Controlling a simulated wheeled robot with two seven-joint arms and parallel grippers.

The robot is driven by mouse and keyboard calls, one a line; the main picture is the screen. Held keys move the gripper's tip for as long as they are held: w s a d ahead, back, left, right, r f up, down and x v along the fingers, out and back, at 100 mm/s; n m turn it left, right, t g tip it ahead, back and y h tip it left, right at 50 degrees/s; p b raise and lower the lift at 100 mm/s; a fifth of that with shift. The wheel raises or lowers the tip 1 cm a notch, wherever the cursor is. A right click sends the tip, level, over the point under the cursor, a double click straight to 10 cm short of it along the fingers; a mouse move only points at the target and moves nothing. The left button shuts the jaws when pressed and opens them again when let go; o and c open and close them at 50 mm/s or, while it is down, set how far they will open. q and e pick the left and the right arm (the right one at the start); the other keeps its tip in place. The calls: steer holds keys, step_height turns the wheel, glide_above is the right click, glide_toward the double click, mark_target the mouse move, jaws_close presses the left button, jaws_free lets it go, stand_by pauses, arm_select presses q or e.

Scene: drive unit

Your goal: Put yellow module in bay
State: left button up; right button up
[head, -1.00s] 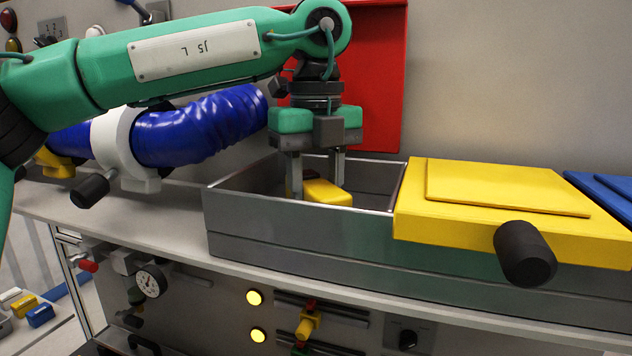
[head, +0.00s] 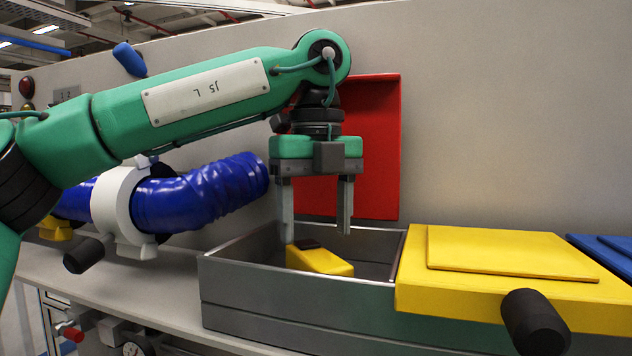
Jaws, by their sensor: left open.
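The yellow module (head: 320,261) lies inside the open grey metal bay (head: 290,301), with a dark patch on its top; its lower part is hidden by the bay's front wall. My left gripper (head: 316,233) hangs pointing down above the bay, its two fingers apart and empty. The fingertips are over the module, near the height of the bay's rim. My right gripper does not show.
A yellow lid with a black knob (head: 535,322) covers the bay section to the right, and a blue lid (head: 606,248) lies beyond it. An upright red panel (head: 373,150) stands behind the bay. A blue corrugated hose (head: 205,197) in a white clamp (head: 118,205) is at left.

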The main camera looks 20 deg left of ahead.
mark_target(316, 252)
arm_select(q)
step_height(316, 252, up, 7)
steer(key=shift+s, duration=0.15)
stand_by(0.4)
